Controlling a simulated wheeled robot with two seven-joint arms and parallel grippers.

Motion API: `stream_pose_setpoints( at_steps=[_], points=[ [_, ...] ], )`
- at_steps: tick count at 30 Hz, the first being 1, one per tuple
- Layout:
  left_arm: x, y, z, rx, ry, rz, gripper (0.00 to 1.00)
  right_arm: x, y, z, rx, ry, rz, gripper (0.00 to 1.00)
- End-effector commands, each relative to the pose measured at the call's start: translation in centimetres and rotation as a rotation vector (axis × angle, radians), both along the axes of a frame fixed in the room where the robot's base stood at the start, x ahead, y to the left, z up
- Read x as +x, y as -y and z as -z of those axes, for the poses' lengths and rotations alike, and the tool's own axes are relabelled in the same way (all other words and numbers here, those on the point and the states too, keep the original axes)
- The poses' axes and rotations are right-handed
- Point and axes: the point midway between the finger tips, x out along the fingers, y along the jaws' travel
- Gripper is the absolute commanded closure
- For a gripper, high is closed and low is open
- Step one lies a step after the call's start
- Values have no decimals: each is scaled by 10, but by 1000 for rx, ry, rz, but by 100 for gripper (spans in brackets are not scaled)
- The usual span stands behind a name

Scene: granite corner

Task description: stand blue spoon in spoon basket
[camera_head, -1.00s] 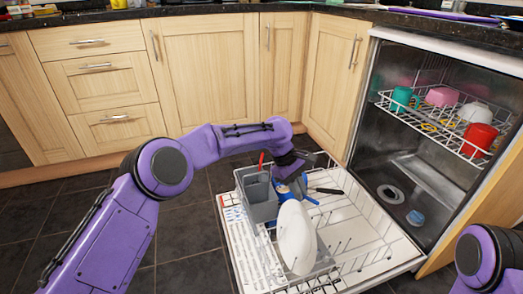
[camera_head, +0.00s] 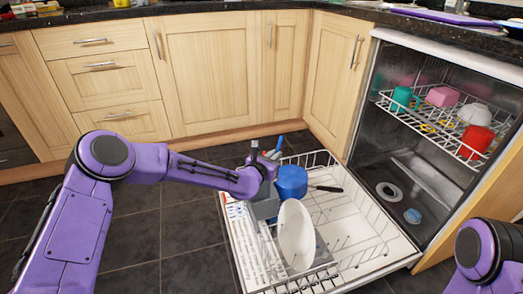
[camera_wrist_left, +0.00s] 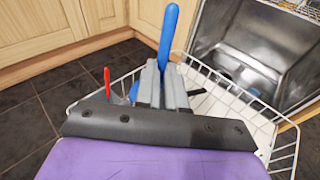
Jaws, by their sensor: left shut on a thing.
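My left gripper (camera_head: 270,156) is shut on the blue spoon (camera_head: 280,142) and is over the grey spoon basket (camera_head: 264,209), partly covering it. In the left wrist view the blue spoon (camera_wrist_left: 168,35) rises steeply between the two grey fingers (camera_wrist_left: 164,84). The spoon's lower end is hidden, so I cannot tell whether it is inside the basket. A red handle (camera_wrist_left: 107,82) sticks up left of the fingers in the wrist view. My right gripper is out of view; only part of that arm shows at the right edge.
The basket is at the left of the pulled-out dishwasher rack (camera_head: 360,245). A blue cup-like thing (camera_head: 291,181) is right of it, with a white plate (camera_head: 295,236) in front and a dark-handled utensil (camera_head: 328,189) beyond. The upper rack (camera_head: 440,125) holds several cups.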

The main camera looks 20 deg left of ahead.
Motion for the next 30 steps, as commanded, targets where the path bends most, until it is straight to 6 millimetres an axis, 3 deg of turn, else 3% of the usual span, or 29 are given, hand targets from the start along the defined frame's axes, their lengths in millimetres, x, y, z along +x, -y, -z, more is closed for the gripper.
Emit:
stream_pose_setpoints(
  at_steps=[3, 8, 20, 30],
  points=[
    [-2, -25, -6, -28, 80, -140, 100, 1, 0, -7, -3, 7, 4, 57],
    [-4, -43, -8, -42, 133, -227, 100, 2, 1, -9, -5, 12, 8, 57],
    [-5, -45, -11, -45, 141, -234, 100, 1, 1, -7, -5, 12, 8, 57],
    [-5, -45, 27, -44, 142, -234, 100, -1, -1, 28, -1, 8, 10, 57]
  ],
)
